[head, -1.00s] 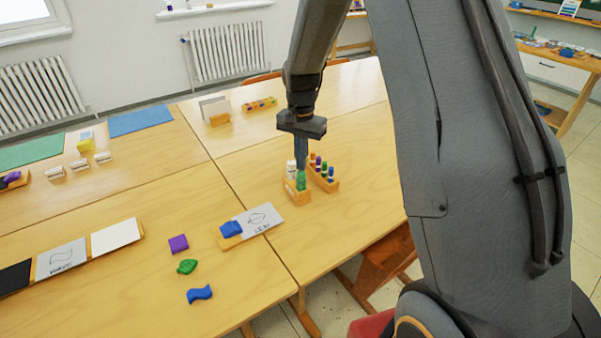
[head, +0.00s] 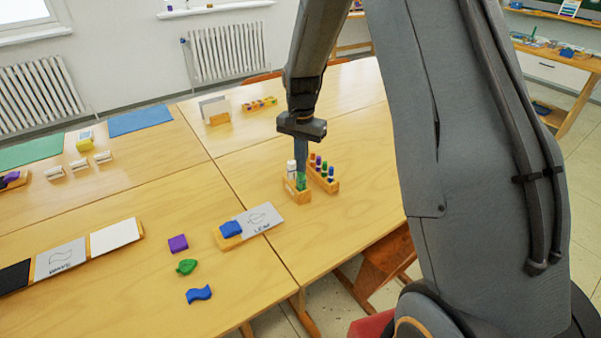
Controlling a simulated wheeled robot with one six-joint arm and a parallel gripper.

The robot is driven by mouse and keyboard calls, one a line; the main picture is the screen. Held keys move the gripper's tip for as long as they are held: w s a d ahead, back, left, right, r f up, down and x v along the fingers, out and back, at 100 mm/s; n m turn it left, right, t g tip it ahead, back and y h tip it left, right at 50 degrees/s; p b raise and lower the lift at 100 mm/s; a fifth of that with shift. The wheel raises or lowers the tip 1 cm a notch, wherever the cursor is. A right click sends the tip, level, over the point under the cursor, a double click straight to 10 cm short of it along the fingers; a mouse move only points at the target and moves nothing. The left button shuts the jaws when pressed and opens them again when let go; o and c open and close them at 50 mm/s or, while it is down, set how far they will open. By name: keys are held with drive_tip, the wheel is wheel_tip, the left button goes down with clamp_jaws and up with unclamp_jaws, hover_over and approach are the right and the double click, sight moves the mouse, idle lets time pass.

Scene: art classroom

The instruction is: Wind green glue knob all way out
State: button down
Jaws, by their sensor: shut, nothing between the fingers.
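A green glue stick (head: 301,182) stands upright in a small wooden holder (head: 299,196) near the front right of the table. A white glue stick (head: 291,168) stands beside it in the same holder. My gripper (head: 301,166) points straight down at the top of the green stick, its fingers shut. The fingertips overlap the green stick's top in the picture. I cannot tell whether they touch it. The green stick's knob cannot be made out at this size.
A wooden rack of several coloured markers (head: 331,184) stands just right of the holder. A card with a leaf drawing (head: 258,218), a purple block (head: 178,244), a green leaf shape (head: 186,267) and a blue wave shape (head: 199,294) lie to the left.

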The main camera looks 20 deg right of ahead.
drive_tip(key=shift+f, duration=0.25)
drive_tip(key=shift+r, duration=0.25)
drive_tip(key=shift+r+p, duration=0.3)
drive_tip(key=shift+p, duration=0.1)
drive_tip(key=c, duration=2.5)
unclamp_jaws()
drive_tip(key=o, duration=1.7)
drive_tip(key=shift+o, duration=0.2)
